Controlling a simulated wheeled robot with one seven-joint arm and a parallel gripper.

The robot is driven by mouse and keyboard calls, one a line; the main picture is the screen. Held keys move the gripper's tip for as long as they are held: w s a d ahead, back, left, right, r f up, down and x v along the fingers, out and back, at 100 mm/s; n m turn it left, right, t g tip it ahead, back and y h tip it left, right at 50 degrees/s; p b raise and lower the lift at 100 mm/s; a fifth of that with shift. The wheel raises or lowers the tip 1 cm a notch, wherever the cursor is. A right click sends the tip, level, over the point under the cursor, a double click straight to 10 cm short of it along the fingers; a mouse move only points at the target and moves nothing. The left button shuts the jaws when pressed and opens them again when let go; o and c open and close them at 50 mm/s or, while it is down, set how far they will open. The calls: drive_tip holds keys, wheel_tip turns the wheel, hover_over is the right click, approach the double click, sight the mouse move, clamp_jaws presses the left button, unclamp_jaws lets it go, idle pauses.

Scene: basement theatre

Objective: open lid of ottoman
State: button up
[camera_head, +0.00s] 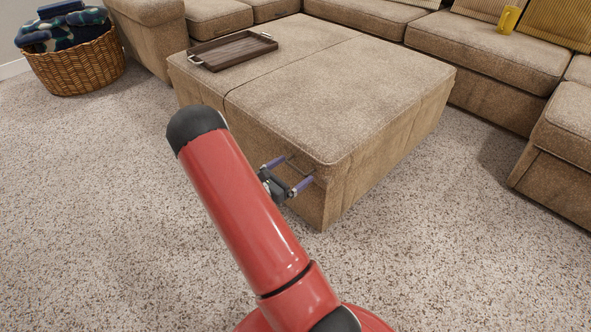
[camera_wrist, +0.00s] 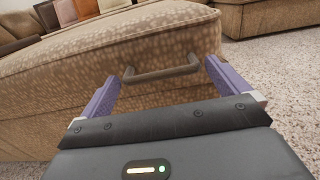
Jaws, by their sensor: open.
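The tan ottoman (camera_head: 350,85) stands on the carpet in the middle of the head view, with a seam dividing its top into two lids. Its near lid (camera_head: 310,110) lies closed. In the wrist view the ottoman (camera_wrist: 60,115) shows close up, with a bar handle (camera_wrist: 162,72) on its front face just under the lid's edge. My gripper (camera_head: 291,172) is at the near front face, close to the handle. In the wrist view my gripper (camera_wrist: 160,80) is open, its purple fingers on either side of the handle. I cannot tell whether they touch it.
A dark wooden tray (camera_head: 203,60) sits on the ottoman's far-left lid. A wicker basket (camera_head: 75,70) with folded blankets stands at the upper left. The near carpet is clear.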

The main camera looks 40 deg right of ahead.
drive_tip(key=shift+w+d, duration=0.1)
drive_tip(key=shift+d, duration=0.85)
drive_tip(key=shift+c, duration=0.4)
